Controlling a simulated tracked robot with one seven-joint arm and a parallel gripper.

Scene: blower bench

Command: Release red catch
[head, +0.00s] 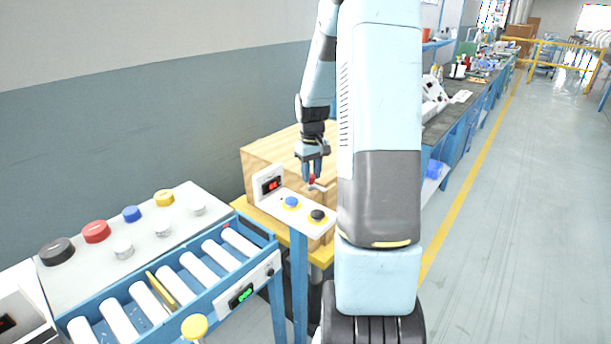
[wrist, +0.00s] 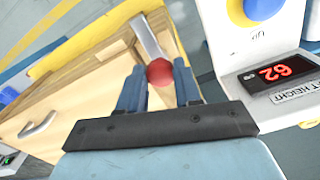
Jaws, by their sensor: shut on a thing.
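The red catch (wrist: 159,72) shows in the wrist view as a red ball-shaped knob by a grey metal bar (wrist: 146,38) on a light wooden box. My gripper (wrist: 160,84) has its two blue fingers on either side of the knob and is shut on it. In the head view my gripper (head: 312,172) points down at the front of the wooden box (head: 262,160), with a bit of the red catch (head: 312,180) showing between the fingertips. The fingers hide part of the catch.
A post panel with a red display (head: 270,185), a blue button (head: 291,202) and a black button (head: 317,215) stands close before the box. A roller conveyor (head: 170,285) is at the left. A handle (wrist: 38,126) is on the box. The aisle at right is clear.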

